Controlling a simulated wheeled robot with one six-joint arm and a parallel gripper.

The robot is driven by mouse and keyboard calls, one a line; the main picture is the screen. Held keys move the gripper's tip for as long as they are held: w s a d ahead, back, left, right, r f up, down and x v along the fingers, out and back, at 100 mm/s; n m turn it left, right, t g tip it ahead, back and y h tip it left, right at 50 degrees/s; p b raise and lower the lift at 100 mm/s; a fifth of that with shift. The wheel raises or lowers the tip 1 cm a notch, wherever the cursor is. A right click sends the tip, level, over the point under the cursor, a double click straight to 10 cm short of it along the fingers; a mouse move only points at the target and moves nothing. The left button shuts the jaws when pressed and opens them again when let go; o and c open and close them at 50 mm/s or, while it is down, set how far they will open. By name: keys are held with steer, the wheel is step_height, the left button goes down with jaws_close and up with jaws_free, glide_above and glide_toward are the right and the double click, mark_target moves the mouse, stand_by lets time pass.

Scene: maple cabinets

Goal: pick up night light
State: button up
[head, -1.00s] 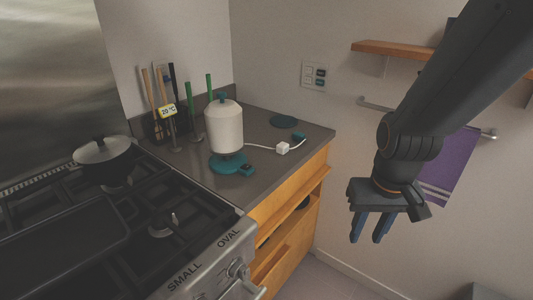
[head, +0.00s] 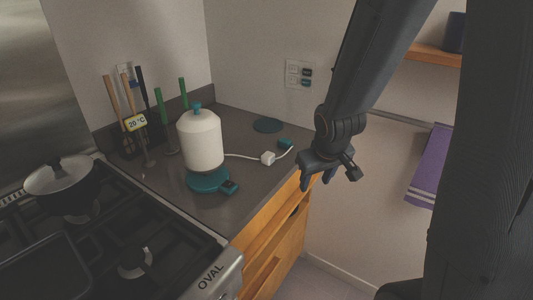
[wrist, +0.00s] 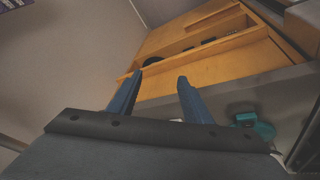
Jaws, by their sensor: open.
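I cannot tell for sure which thing is the night light. A small teal piece (head: 285,144) lies on the counter near its back right edge, by a white cube-shaped block (head: 267,158) on a white cord. Another small teal piece with a dark face (head: 229,187) lies at the front of the kettle's teal base. A teal piece (wrist: 253,125) shows at the lower right of the wrist view; which of these it is, I cannot tell. My gripper (head: 316,181) is open and empty, pointing down by the counter's right edge. Its blue fingers (wrist: 160,82) stand apart with nothing between them.
A white kettle (head: 201,141) stands on the grey counter (head: 243,204), with upright utensils (head: 160,105) behind it. The stove (head: 110,262) is at the left. Wooden drawers (head: 270,237) lie below the counter edge. A towel bar with a purple towel (head: 432,165) is at right.

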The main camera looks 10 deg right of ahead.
steer(key=w+d+n+t+y+p, duration=0.2)
steer(key=w+d+n+t, duration=0.15)
steer(key=w, duration=0.65)
steer(key=n+t+y+b, duration=0.2)
steer(key=n+y+b, duration=0.15)
steer(key=y, duration=0.55)
glide_toward(273, 158)
steer(key=p+x, duration=0.1)
steer(key=x, duration=0.5)
steer(key=shift+a, duration=0.3)
steer(key=shift+x, duration=1.15)
steer(key=shift+r, duration=0.1)
steer(key=shift+c, duration=0.2)
